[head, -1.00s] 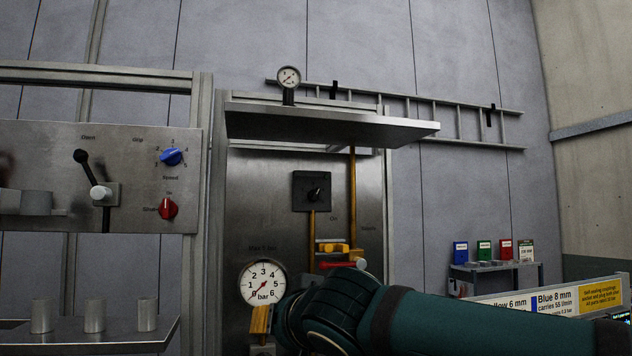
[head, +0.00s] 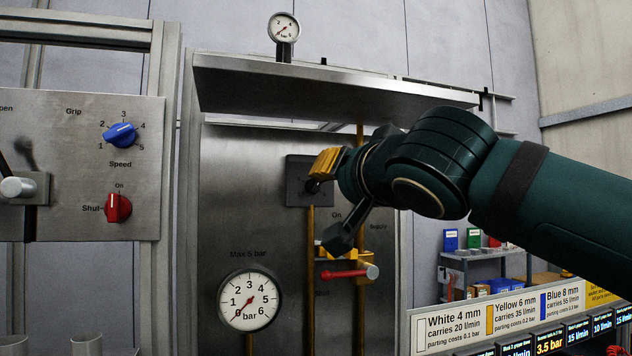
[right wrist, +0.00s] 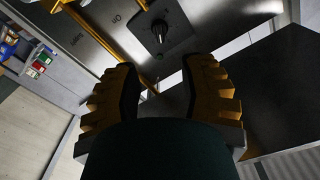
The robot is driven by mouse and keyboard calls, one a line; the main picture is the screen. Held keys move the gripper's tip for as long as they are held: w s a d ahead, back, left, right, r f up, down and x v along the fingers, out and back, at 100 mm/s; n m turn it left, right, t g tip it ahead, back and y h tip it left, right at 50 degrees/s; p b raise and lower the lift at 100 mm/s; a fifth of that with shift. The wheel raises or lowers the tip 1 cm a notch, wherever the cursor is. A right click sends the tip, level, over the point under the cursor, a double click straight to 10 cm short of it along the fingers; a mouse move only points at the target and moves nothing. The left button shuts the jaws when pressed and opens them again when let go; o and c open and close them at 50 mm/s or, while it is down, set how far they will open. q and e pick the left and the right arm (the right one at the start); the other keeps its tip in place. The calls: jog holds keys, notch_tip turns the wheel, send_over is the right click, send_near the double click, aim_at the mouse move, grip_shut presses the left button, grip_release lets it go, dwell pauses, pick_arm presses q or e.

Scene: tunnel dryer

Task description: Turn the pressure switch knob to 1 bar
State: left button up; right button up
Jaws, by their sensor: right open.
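The black knob, seen whole in the right wrist view (right wrist: 159,30), sits on a dark square plate (head: 296,190) on the steel panel. In the head view my right gripper (head: 325,163) partly covers plate and knob. Its yellow ridged fingers are open and empty. In the right wrist view the knob lies beyond the gap between the fingertips (right wrist: 160,75), apart from them. The scale around the knob is not readable. A large round gauge (head: 249,300), marked 0 to 6 bar, has its needle near 0. My left gripper is not in view.
A steel shelf (head: 320,85) with a small gauge (head: 284,28) juts out above the knob. Below are yellow pipes (head: 310,240) and a red-handled valve (head: 343,274). A control panel (head: 80,185) with blue and red knobs stands left.

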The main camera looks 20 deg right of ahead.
aim_at(318, 184)
jog(key=w+p, duration=0.1)
jog(key=w, duration=0.3)
jog(key=w+p, duration=0.2)
jog(key=w, duration=0.3)
jog(key=shift+w+a+r, duration=0.1)
jog(key=shift+w+a, duration=0.1)
jog(key=shift+w, duration=0.05)
jog(key=shift+w+p, duration=0.3)
jog(key=shift+w, duration=0.45)
grip_shut()
